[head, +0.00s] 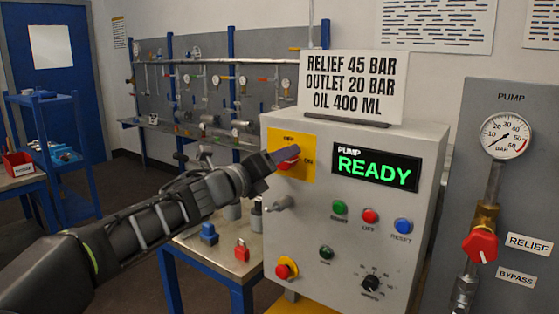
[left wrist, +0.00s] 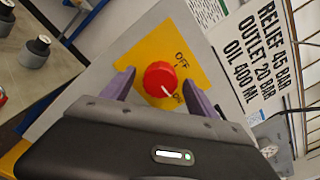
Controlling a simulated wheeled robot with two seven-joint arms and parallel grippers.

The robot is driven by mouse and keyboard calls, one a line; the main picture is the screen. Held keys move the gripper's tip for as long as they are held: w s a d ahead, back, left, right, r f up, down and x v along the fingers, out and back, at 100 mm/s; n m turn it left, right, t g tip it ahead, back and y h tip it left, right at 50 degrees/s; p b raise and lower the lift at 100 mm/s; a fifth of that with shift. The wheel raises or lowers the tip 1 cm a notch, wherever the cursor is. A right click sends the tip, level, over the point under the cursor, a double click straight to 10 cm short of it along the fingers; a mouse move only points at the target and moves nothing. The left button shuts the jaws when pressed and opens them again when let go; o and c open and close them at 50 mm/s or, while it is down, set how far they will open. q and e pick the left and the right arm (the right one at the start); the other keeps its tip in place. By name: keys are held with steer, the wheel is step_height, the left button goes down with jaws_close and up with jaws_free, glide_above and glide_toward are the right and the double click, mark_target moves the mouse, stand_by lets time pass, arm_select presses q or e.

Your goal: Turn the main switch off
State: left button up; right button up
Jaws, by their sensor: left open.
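The main switch is a red round knob (left wrist: 160,79) on a yellow plate (left wrist: 205,68) marked OFF and ON. It also shows on the grey control cabinet in the head view (head: 290,164), partly covered by a finger. In the left wrist view the knob's white line points toward the ON mark. My left gripper (left wrist: 158,88) is open, with one finger on each side of the knob; I cannot tell whether they touch it. In the head view my left gripper (head: 284,157) reaches the plate from the left. My right gripper is not in view.
The cabinet (head: 330,140) also carries a lit READY display (head: 377,170), several coloured buttons, a black dial (head: 371,284) and a red stop button (head: 286,268). A sign (head: 353,84) stands on top.

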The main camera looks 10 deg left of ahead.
arm_select(q)
steer(key=shift+w+d, duration=0.1)
steer(key=shift+w, duration=0.15)
steer(key=c, duration=1.4)
